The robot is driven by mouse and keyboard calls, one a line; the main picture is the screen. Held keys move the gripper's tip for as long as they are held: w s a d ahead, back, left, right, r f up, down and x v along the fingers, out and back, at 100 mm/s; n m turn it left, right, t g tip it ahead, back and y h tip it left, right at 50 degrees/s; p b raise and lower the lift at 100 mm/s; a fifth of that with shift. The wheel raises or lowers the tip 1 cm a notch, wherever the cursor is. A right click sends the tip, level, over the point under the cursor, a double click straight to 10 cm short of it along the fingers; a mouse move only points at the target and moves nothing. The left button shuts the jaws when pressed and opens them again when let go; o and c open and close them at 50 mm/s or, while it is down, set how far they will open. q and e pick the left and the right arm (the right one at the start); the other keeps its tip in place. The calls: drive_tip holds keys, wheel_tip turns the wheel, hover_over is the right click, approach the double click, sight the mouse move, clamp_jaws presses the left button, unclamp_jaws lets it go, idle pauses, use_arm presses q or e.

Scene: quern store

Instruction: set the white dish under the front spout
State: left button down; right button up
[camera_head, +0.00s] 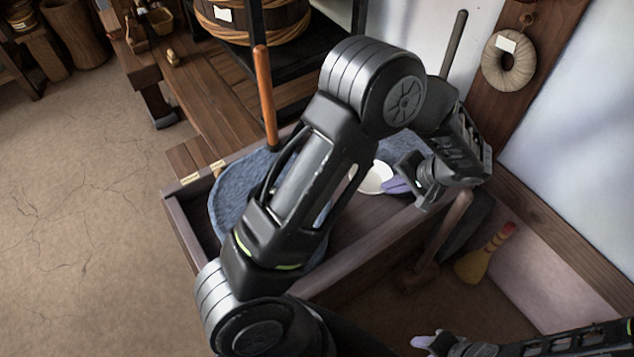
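The white dish (375,179) shows partly behind my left arm, inside the wooden trough (365,262). My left gripper (398,186) is at the dish's right edge, with a purple fingertip touching or nearly touching it. Only part of the fingers shows, so I cannot tell whether they grip the dish. A blue-grey round quern stone (238,192) with an upright orange-brown handle (265,100) sits in the trough, largely covered by my arm. I cannot make out the front spout. My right gripper (424,342) is low at the bottom edge, away from the dish; its opening is unclear.
A long-handled wooden tool (440,240) leans at the trough's right front. A yellow brush with a red top (484,256) stands beyond it. A rope ring (509,60) hangs on the post. A wooden bench (205,100) runs behind. Floor at left is clear.

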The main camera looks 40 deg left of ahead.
sight(370, 170)
use_arm(q)
drive_tip(key=shift+m, duration=0.3)
drive_tip(key=w+a+f+b, duration=0.1)
drive_tip(key=a+b, duration=0.1)
drive_tip(key=b, duration=0.1)
drive_tip(key=w+a+f+b, duration=0.1)
drive_tip(key=a+b, duration=0.2)
drive_tip(key=w+a+f+b, duration=0.1)
drive_tip(key=a+b, duration=0.2)
drive_tip(key=shift+f+b, duration=0.25)
drive_tip(key=shift+b, duration=0.1)
drive_tip(key=a+m+t+b, duration=0.1)
drive_tip(key=a+b, duration=0.8)
drive_tip(key=a, duration=0.2)
drive_tip(key=shift+s+a+r+b, duration=0.35)
drive_tip(key=shift+s+a+r, duration=0.05)
drive_tip(key=shift+s, duration=0.05)
drive_tip(key=shift+f, duration=0.1)
wheel_tip(370, 170, down, 13)
drive_tip(key=b, duration=0.3)
drive_tip(key=shift+f, duration=0.2)
drive_tip(key=shift+f+b, duration=0.1)
drive_tip(key=shift+b, duration=0.2)
drive_tip(key=shift+f+b, duration=0.55)
drive_tip(key=shift+f, duration=1.6)
